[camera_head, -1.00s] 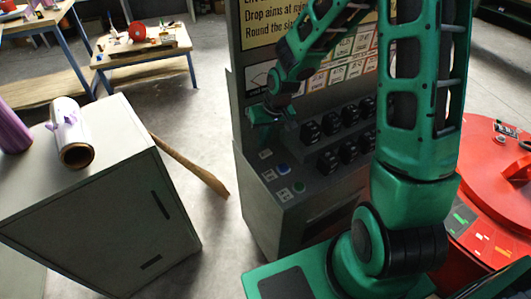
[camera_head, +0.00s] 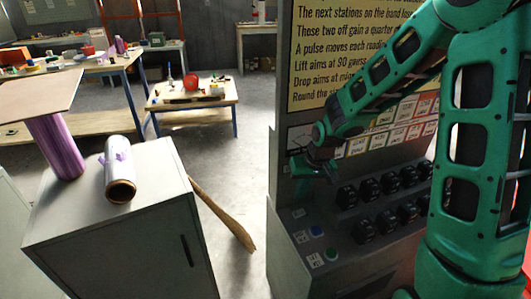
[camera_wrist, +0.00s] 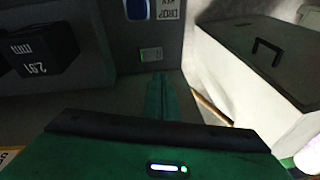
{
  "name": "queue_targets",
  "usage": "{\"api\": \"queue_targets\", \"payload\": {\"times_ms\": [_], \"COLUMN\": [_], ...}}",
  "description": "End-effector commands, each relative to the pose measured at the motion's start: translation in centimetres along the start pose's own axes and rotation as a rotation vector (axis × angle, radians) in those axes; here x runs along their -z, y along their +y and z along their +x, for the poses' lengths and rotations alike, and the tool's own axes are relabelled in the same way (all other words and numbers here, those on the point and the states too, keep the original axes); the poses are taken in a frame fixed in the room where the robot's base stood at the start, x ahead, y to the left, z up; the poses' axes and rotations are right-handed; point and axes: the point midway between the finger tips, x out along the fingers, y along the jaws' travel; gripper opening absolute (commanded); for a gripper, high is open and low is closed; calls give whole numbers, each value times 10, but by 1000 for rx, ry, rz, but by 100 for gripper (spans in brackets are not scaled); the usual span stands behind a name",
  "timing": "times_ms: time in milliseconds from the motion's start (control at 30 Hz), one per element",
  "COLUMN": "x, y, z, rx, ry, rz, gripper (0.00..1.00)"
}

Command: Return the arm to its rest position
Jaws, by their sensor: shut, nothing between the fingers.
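My green arm (camera_head: 385,85) reaches across the front of a grey control console (camera_head: 285,115). My gripper (camera_head: 305,172) is above the left end of the console's sloped panel, left of the black knobs (camera_head: 348,196) and above a blue button (camera_head: 317,231). It looks apart from both. In the wrist view the gripper's fingers (camera_wrist: 161,95) are together, with nothing held between them. A blue button (camera_wrist: 137,9) and a black block-shaped knob (camera_wrist: 42,50) show beyond them. The fingertips are small and dark in the head view.
A low table (camera_head: 190,97) stands behind. Open floor lies between cabinet and console.

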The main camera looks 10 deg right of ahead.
Motion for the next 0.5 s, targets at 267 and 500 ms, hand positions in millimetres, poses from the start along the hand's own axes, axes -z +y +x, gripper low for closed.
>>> {"api": "queue_targets", "payload": {"times_ms": [267, 500], "x": [-21, -77], "y": [42, 103], "z": [-42, -118], "rx": [-93, -212], "ry": [-21, -71], "rz": [44, 165], "gripper": [0, 0]}}
